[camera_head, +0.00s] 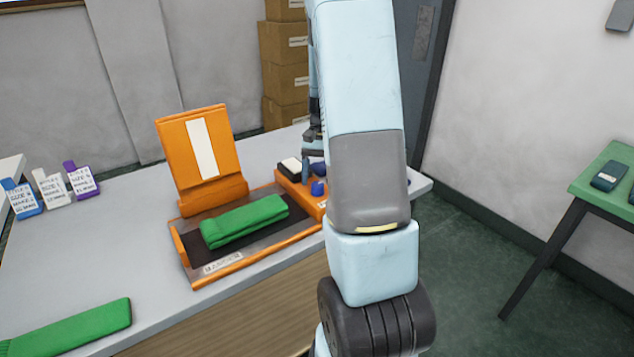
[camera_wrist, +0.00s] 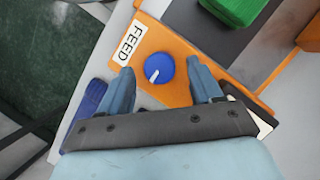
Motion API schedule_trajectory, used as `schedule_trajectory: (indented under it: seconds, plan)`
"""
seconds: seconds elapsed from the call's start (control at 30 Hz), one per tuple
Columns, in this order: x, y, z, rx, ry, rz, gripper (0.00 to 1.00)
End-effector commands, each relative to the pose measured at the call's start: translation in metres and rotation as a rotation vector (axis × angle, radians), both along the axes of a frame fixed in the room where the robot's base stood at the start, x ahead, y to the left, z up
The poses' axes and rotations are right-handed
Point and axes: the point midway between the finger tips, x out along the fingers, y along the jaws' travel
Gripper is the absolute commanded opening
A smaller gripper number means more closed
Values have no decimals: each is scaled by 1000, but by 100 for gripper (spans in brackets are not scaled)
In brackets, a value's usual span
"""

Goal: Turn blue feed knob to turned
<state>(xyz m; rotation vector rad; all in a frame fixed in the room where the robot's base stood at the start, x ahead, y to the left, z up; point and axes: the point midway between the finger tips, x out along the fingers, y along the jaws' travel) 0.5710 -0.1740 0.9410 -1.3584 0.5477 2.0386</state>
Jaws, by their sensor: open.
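The blue feed knob (camera_wrist: 160,66) sits on an orange panel (camera_wrist: 171,93), beside a white FEED label (camera_wrist: 129,43). A white pointer mark shows on the knob's face, toward its lower left in the wrist view. My gripper (camera_wrist: 163,86) is open, with one blue-grey finger on each side of the knob; I cannot tell whether either finger touches it. In the head view the knob (camera_head: 318,188) shows beside my arm, which hides part of the orange panel (camera_head: 291,186) and most of my gripper.
A green folded knit (camera_head: 245,220) lies on the orange-framed machine bed, before an upright orange board (camera_head: 198,152). A dark-and-white block (camera_head: 290,166) stands by the panel.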

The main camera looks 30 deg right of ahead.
Motion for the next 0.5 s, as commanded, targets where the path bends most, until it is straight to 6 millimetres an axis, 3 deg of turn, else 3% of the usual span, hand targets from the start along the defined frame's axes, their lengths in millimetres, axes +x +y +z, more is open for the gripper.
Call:
schedule_trajectory:
  seconds: [0.5]
  plan:
    - [28, -26, 89, -2, -2, 0, 64]
